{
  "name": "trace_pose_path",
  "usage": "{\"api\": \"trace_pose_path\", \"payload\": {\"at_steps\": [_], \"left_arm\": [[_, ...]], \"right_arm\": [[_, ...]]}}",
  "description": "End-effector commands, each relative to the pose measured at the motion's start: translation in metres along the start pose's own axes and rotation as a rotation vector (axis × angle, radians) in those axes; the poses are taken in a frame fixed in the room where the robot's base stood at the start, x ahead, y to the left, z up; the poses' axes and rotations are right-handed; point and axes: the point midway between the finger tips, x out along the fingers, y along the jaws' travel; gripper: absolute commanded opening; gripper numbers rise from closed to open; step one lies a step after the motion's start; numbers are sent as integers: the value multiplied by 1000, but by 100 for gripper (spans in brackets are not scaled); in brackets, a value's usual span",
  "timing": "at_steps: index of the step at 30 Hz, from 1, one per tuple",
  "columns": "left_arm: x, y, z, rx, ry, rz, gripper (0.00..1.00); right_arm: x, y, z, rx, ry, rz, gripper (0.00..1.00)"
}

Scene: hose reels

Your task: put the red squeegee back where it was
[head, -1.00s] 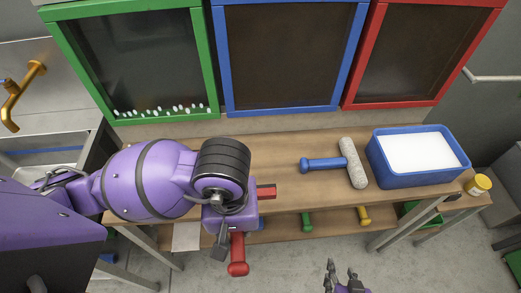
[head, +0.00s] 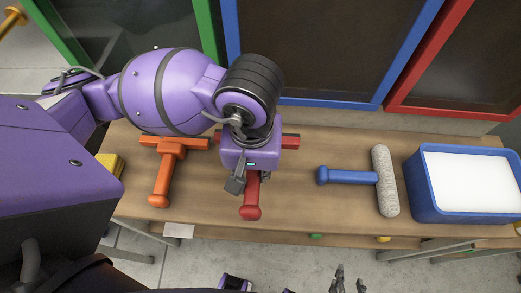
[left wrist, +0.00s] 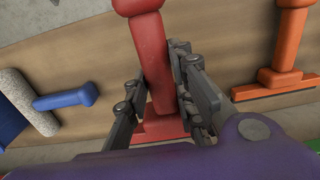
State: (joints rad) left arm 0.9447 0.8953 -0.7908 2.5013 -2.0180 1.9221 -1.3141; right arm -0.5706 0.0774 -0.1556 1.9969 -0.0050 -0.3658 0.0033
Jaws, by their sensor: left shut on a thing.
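The red squeegee (head: 251,207) is in my left gripper (head: 246,182), over the wooden table (head: 290,215). Its handle points toward the table's front edge. Its red head shows partly behind the gripper. In the left wrist view, the fingers (left wrist: 160,72) are shut around the red handle (left wrist: 149,45). I cannot tell whether the squeegee touches the tabletop. My right gripper (head: 349,280) shows at the bottom edge, empty, with its fingers apart, in front of the table.
An orange squeegee (head: 161,180) lies left of the red one. A blue-handled roller (head: 346,177) and a blue tray (head: 416,196) with white content are to the right. A yellow block (head: 110,166) sits at the left. Framed panels stand behind the table.

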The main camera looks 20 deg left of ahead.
Motion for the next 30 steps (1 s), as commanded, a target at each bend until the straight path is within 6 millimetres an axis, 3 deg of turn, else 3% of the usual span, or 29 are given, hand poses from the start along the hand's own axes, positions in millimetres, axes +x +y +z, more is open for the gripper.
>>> {"api": "trace_pose_path", "payload": {"at_steps": [1,3,12,17,24,30], "left_arm": [[12,3,-10,0,-2,0,0],[17,4,-20,-4,-2,-2,0],[50,11,-52,0,7,3,0],[59,12,-58,0,6,2,0],[90,12,-60,-1,6,2,0],[90,12,-60,1,8,3,0]], "right_arm": [[8,-1,19,-2,-23,-1,40],[6,-1,10,-4,-12,-1,40],[5,-1,5,-3,-4,-1,40],[5,-1,5,-3,-4,-1,40],[5,-1,7,-3,-8,-1,40],[5,-1,7,-3,-9,-1,40]]}}
